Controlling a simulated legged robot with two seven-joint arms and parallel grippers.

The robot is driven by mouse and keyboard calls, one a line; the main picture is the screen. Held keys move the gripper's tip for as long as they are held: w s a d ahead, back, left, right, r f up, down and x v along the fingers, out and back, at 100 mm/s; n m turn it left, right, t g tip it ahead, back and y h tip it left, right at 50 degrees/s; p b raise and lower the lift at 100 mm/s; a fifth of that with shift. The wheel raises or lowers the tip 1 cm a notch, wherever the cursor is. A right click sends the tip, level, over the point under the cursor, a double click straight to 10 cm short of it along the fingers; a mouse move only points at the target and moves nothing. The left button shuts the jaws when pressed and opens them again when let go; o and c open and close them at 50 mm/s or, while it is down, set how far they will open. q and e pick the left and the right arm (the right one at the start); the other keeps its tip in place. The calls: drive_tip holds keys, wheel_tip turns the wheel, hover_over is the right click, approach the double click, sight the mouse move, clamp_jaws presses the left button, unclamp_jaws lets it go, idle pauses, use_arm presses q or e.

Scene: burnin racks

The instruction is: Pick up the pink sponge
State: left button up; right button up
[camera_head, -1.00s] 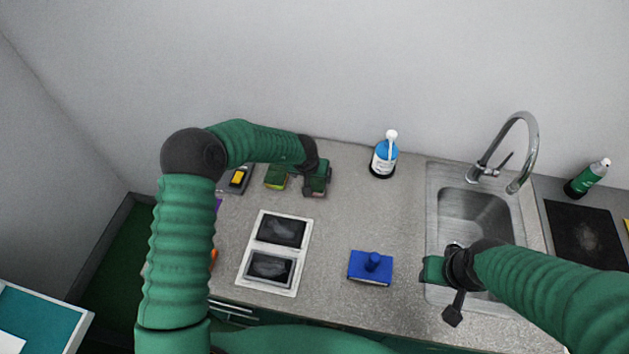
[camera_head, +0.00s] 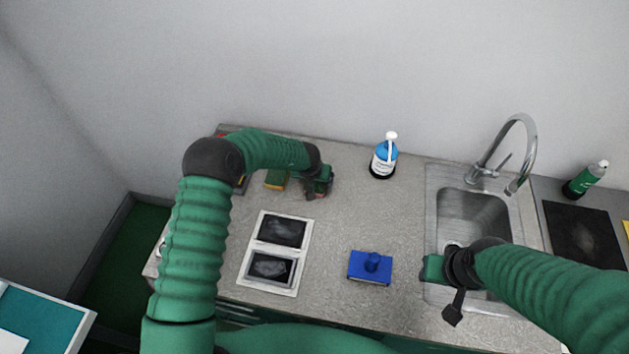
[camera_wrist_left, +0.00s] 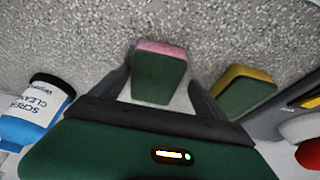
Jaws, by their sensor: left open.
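The pink sponge (camera_wrist_left: 160,46), pink on one layer and dark green on the other, lies on the speckled counter in the left wrist view. My left gripper (camera_wrist_left: 160,82) is open, with one finger on each side of the sponge and visible gaps between. In the head view, my left gripper (camera_head: 318,190) is over the back of the counter and mostly hides the sponge. My right gripper (camera_head: 443,287) hangs near the sink's front left edge; its finger opening is unclear.
A yellow-and-green sponge (camera_wrist_left: 246,92) lies close to the right finger in the wrist view. A screen-cleaner bottle (camera_head: 383,158) stands right of the left gripper. A white two-panel device (camera_head: 273,251), a blue handled block (camera_head: 370,267) and the sink (camera_head: 470,215) occupy the counter.

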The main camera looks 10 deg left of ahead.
use_arm(q)
drive_tip(key=shift+d+r, duration=0.1)
drive_tip(key=shift+d, duration=0.55)
drive_tip(key=shift+c, duration=1.9)
drive_tip(key=shift+a, duration=0.4)
drive_tip(key=c, duration=1)
drive_tip(key=shift+c, duration=0.2)
use_arm(e)
drive_tip(key=shift+d, duration=0.35)
use_arm(q)
drive_tip(key=shift+d, duration=0.1)
